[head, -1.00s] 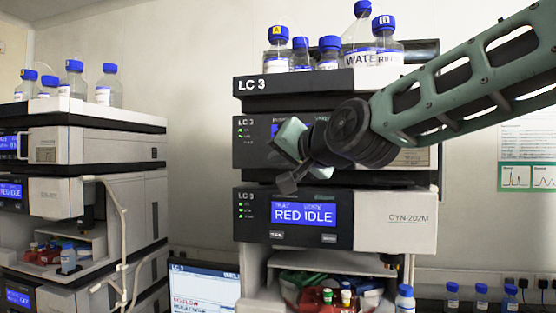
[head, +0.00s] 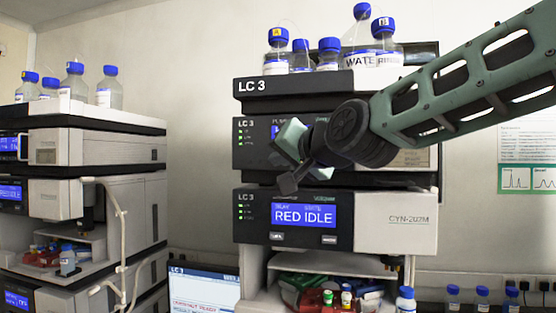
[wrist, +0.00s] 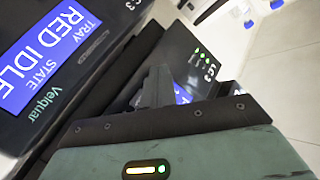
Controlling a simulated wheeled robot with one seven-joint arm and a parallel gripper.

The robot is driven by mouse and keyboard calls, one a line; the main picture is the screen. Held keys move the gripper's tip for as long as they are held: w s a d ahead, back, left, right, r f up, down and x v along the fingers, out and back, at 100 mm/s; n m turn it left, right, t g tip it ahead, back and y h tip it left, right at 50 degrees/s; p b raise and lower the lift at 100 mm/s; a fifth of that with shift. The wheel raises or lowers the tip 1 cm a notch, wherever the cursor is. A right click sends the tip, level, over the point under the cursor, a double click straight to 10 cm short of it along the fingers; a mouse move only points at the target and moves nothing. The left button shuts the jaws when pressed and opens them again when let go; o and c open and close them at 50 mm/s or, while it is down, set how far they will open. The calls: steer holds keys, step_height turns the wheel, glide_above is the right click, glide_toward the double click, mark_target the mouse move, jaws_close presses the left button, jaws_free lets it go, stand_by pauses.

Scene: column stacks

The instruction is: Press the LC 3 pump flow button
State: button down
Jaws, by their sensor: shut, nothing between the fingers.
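The LC 3 stack (head: 293,83) stands in the middle of the head view. Its upper module (head: 252,155), apparently the pump, has a dark front with green lights and a blue display mostly hidden behind my gripper. The pump flow button cannot be made out. My gripper (head: 286,186) is shut and empty, in front of the upper module near its lower edge. In the wrist view the fingers (wrist: 155,88) overlap the module's dark front (wrist: 190,55), beside its lights and a strip of blue display. Whether they touch it is unclear.
Below is a module with a RED IDLE display (head: 304,214) and two small buttons. Bottles (head: 330,53) stand on top of the stack. A second stack (head: 95,150) stands at left, and a monitor (head: 205,290) at the lower left of LC 3.

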steer(key=shift+s+a+p, duration=0.15)
steer(key=shift+s+p, duration=0.2)
steer(key=shift+s, duration=0.3)
steer(key=s+p, duration=0.1)
steer(key=s, duration=0.1)
steer(key=s+a+p, duration=0.1)
steer(key=s+p, duration=0.1)
steer(key=s, duration=0.1)
steer(key=shift+a, duration=0.15)
stand_by(0.6)
